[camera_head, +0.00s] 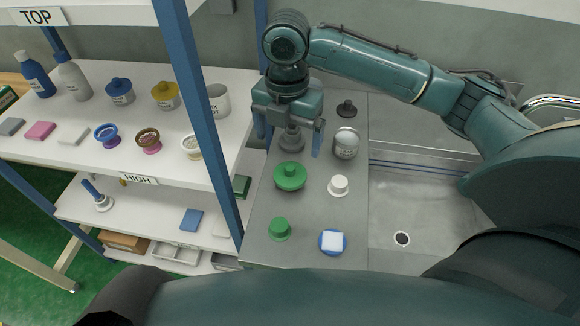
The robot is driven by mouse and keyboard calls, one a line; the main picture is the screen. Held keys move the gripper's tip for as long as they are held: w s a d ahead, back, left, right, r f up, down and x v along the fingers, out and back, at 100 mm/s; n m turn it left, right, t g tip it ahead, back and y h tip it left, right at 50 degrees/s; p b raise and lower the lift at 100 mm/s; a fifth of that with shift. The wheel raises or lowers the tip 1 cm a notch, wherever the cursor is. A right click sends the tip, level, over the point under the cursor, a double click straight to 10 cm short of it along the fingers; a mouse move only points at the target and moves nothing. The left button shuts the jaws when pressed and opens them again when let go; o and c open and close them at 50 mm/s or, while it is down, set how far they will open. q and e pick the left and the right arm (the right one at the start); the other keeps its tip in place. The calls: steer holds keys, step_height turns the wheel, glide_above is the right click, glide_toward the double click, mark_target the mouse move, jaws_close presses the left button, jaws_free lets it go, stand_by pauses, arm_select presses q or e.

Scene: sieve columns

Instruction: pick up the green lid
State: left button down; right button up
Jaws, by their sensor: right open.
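A round green lid (290,178) with a knob on top lies on the grey counter, in the middle of the view. A smaller green stopper-like piece (279,230) stands nearer to me on the same counter. My right gripper (289,138) points down beyond the green lid, its two fingers apart. A grey knobbed piece (291,141) shows between the fingers; I cannot tell whether they touch it. The green lid is outside the fingers, on their near side. My left gripper is not in view.
A blue-posted shelf (205,130) with bottles, pots and sieves stands left of the counter (310,215). A grey jar (346,143), a dark lid (346,109), a white knobbed piece (338,186) and a blue-and-white piece (332,242) share the counter. A sink (430,215) lies right.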

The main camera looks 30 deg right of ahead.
glide_above(289, 170)
steer(key=f, duration=0.4)
steer(key=shift+s+a+f, duration=0.15)
steer(key=shift+a+f, duration=0.05)
steer(key=shift+f, duration=0.2)
steer(key=shift+w+d+f, duration=0.1)
steer(key=shift+f, duration=1.4)
steer(key=shift+w+d+f, duration=0.1)
steer(key=shift+f, duration=1.4)
steer(key=shift+c, duration=0.2)
